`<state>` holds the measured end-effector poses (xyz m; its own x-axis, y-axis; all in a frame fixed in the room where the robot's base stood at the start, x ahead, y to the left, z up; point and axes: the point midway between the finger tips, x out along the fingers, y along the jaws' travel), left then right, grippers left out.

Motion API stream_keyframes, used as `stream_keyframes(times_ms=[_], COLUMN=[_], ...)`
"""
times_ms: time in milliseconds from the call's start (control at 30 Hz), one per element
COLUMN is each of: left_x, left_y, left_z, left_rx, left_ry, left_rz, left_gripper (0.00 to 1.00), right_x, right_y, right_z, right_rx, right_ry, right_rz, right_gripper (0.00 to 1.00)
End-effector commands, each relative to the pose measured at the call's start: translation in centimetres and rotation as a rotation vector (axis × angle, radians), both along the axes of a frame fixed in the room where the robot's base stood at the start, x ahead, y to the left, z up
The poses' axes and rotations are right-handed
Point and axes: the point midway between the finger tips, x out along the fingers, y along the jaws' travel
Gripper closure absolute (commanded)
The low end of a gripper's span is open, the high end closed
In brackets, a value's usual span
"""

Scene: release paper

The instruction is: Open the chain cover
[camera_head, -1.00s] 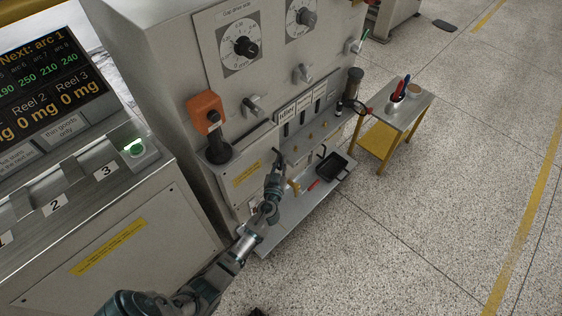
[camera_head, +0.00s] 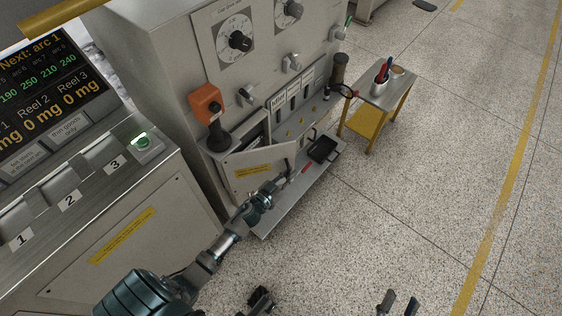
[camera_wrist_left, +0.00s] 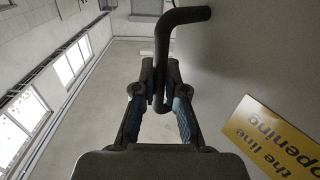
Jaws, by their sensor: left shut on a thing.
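The chain cover (camera_head: 240,182) is a grey metal panel with a yellow label, low on the machine front. It stands ajar, its right edge swung out from the machine, with a dark gap above it. My left gripper (camera_head: 286,178) is at the cover's right side, shut on its dark bent handle. In the left wrist view the handle (camera_wrist_left: 183,17) runs down between the closed fingers (camera_wrist_left: 160,98), beside the cover's face and its yellow label (camera_wrist_left: 270,140). My right gripper (camera_head: 398,302) shows only as two separated fingertips at the bottom edge, open and empty.
A low tray shelf (camera_head: 290,205) below the cover holds a black pan (camera_head: 323,149) and a red-handled tool. An orange box (camera_head: 206,103) with a black knob is above the cover. A small yellow-legged cart (camera_head: 385,95) stands right.

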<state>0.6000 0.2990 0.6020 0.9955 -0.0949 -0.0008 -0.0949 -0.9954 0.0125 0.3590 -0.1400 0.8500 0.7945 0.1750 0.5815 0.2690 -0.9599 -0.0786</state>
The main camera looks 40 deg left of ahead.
Motion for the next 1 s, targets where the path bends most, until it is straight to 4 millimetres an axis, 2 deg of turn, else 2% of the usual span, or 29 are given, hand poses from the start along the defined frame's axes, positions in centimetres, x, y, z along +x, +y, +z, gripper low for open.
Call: stream_keyframes(times_ms=[33,133,333,600,900,1000], left_x=[-0.7,-2.5,-6.2,-11.7,-17.6,-19.4], left_y=[-0.4,-1.6,-3.5,-4.8,-4.6,-4.4], left_z=[0.9,0.9,0.7,0.4,0.4,0.3], left_rx=[0.005,0.005,0.006,0.006,0.005,-0.002], left_ry=[-0.004,-0.003,-0.002,0.0,0.0,0.001], left_rz=[-0.045,-0.14,-0.33,-0.586,-0.853,-0.88], left_gripper=[1.0,1.0,1.0,1.0,1.0,1.0], right_x=[0.7,2.0,2.8,1.8,0.4,-0.3], right_y=[0.1,0.3,0.0,-0.8,-1.5,-1.8], right_z=[0.0,-2.1,-6.5,-10.8,-13.1,-13.9], right_rx=[-0.028,-0.085,-0.18,-0.256,-0.302,-0.317], right_ry=[0.074,0.249,0.559,0.833,1.004,1.067], right_rz=[0.001,0.004,0.005,0.005,0.003,0.003], right_gripper=[0.6,0.6,0.6,0.6,0.6,0.6])
